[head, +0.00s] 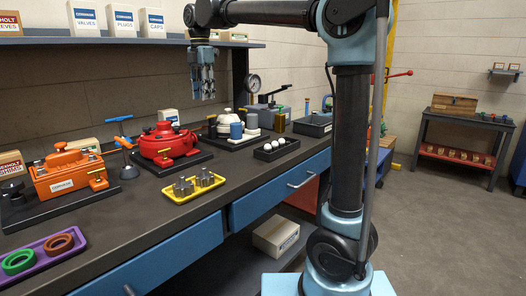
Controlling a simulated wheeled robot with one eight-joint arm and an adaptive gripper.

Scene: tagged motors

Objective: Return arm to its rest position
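My arm rises from my base at the right and bends over to the left at the top of the head view. My gripper (203,92) hangs pointing down above the back of the workbench, in front of the wall shelf. Its fingers look close together and hold nothing that I can see, but they are too small to tell whether they are open or shut. The red motor (168,143) stands on a black base plate below and to the left of my gripper. The orange motor (66,172) sits on another plate at the left.
The dark workbench (140,215) carries a yellow tray (180,196) of metal parts, a purple tray (45,262) with rings, and a black tray (277,148). The wall shelf (130,41) with boxes is close behind my gripper. Open floor (440,230) lies at the right.

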